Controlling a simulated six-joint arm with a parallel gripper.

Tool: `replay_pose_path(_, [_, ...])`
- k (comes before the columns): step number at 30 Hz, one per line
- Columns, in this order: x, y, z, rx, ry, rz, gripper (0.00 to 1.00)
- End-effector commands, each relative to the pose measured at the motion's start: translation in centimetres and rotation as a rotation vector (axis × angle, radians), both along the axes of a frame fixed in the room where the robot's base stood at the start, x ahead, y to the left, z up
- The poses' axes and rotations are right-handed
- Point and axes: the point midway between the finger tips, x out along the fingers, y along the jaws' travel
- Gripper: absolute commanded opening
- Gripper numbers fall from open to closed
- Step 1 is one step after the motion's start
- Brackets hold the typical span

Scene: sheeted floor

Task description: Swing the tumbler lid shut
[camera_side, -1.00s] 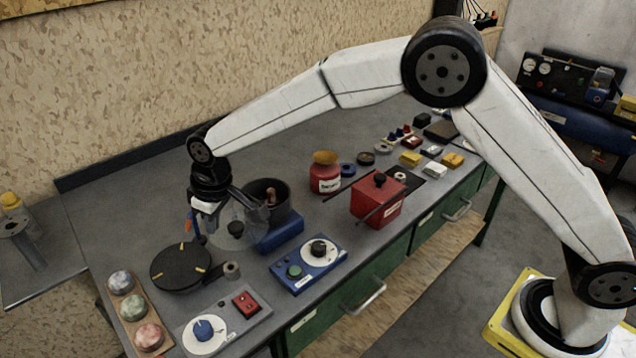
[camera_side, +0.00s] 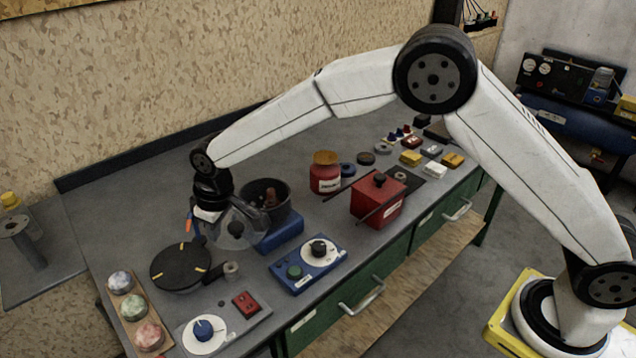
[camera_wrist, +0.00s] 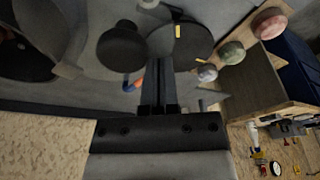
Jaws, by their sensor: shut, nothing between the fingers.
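The tumbler's dark open drum (camera_side: 283,218), with brownish contents, sits by a blue base (camera_side: 281,234); the drum also shows at the left of the wrist view (camera_wrist: 25,45). A clear lid (camera_side: 250,238) with a black knob (camera_side: 235,228) stands open on the drum's left side. In the wrist view the knob (camera_wrist: 122,45) is large and close, left of my fingers. My gripper (camera_side: 199,232) is shut and empty, pointing down on the lid's left side; its closed fingers (camera_wrist: 158,85) show in the wrist view. Whether they touch the lid I cannot tell.
A black disc with yellow marks (camera_side: 180,266) lies just below my gripper. A small orange-and-blue item (camera_side: 190,224) is close beside it. Coloured stones (camera_side: 132,307) sit on a wooden strip, left front. A blue dial panel (camera_side: 309,264) and red box (camera_side: 377,198) stand to the right.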

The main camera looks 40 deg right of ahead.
Motion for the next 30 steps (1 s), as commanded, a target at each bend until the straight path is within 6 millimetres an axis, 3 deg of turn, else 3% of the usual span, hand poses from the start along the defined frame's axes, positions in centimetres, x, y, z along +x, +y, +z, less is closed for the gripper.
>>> replay_pose_path(30, [-0.06,-0.1,0.74,0.0,0.0,0.0,0.0])
